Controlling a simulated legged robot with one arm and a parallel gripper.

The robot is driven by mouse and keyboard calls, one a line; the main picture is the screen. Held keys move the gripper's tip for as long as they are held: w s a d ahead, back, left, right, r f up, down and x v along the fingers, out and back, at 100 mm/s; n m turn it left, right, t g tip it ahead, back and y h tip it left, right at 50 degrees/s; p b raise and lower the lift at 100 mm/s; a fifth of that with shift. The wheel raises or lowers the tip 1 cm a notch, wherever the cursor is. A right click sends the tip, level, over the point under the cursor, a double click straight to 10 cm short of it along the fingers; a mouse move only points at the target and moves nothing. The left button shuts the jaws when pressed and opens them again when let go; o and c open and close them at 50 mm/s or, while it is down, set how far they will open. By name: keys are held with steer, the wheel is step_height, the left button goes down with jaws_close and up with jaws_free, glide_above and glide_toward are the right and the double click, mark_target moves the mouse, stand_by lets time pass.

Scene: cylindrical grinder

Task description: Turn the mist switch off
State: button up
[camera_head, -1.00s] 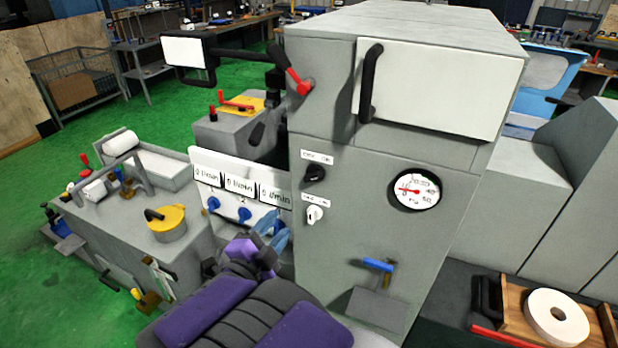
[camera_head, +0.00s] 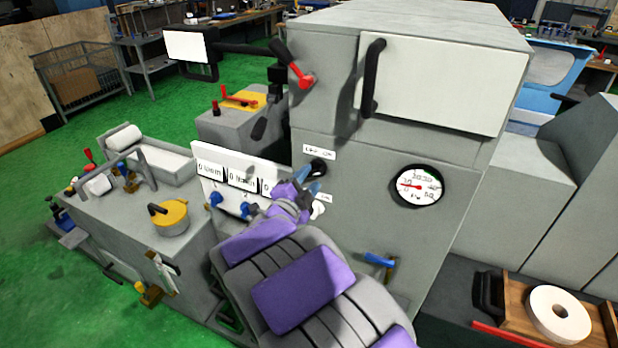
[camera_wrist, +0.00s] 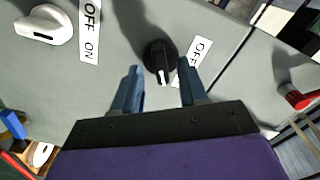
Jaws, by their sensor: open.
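Two rotary switches sit on the grey cabinet front. The upper one is a black knob (camera_head: 318,167) and the lower one a white knob (camera_head: 318,208); I cannot read which is the mist switch. My gripper (camera_head: 308,178) is at the black knob and partly covers the white one. In the wrist view, the open fingers (camera_wrist: 159,68) straddle the black knob (camera_wrist: 158,56), with a gap visible on both sides. Its white mark points down in that view. Its label (camera_wrist: 194,62) shows OFF; the rest is behind the right finger. The white knob (camera_wrist: 44,25) is at upper left.
The flow meter panel (camera_head: 212,172) with blue knobs stands left of my gripper. A red-tipped lever (camera_head: 306,82) is above, a gauge (camera_head: 418,186) to the right and a blue-handled valve (camera_head: 379,260) lower right.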

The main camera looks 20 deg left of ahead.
steer(key=shift+w, duration=0.8)
steer(key=shift+f, duration=0.1)
jaws_close()
